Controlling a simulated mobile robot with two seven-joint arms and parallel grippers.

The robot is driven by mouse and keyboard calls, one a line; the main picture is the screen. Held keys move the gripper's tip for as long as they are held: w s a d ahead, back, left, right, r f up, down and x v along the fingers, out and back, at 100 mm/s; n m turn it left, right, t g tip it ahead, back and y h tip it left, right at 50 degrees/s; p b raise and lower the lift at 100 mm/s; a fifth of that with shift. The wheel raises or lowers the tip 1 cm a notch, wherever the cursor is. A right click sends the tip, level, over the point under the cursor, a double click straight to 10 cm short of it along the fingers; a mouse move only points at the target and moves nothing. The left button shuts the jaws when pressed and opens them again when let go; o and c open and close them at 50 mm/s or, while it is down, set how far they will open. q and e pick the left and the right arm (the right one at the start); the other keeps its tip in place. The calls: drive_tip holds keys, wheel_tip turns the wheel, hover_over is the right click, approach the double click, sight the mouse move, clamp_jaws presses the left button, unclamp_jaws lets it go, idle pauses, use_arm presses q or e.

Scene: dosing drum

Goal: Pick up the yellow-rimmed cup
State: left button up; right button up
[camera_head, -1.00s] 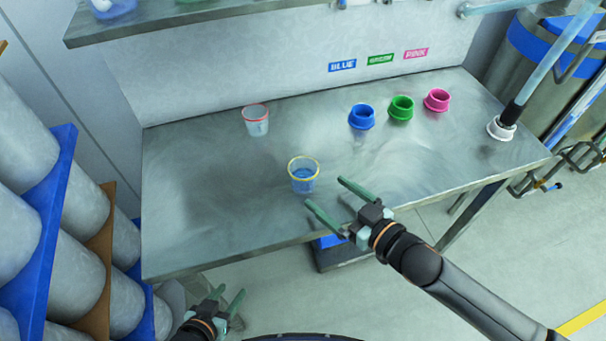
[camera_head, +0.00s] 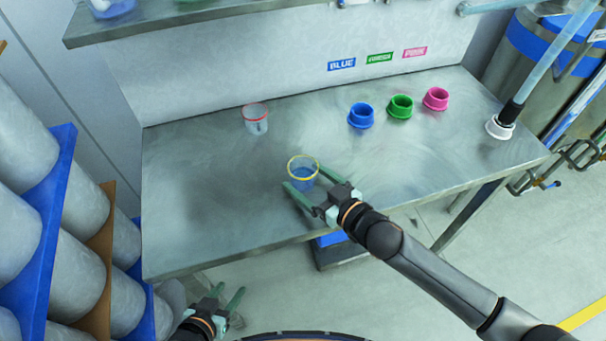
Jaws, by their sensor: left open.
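The yellow-rimmed cup (camera_head: 303,169) is clear with blue contents and stands upright on the steel table, left of its middle near the front. My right gripper (camera_head: 303,181) is open, with one finger on the near left side of the cup and the other at its right side. The fingers appear to be around the cup; I cannot tell whether they touch it. My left gripper (camera_head: 229,295) is open and empty, low in the picture in front of the table's front edge.
A red-rimmed cup (camera_head: 256,119) stands further back left on the table (camera_head: 200,190). Blue (camera_head: 361,116), green (camera_head: 400,106) and pink (camera_head: 435,99) holders stand at the back right, with a white one (camera_head: 499,128) at the right end. The table's left part is clear.

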drive_tip(key=c, duration=1.2)
drive_tip(key=shift+r, duration=0.15)
drive_tip(key=shift+r, duration=1.1)
drive_tip(key=s+d+r, duration=0.7)
drive_tip(key=d+r, duration=0.3)
drive_tip(key=d, duration=0.1)
drive_tip(key=shift+s+d+r, duration=0.15)
drive_tip(key=shift+d+r, duration=0.1)
drive_tip(key=shift+d, duration=0.15)
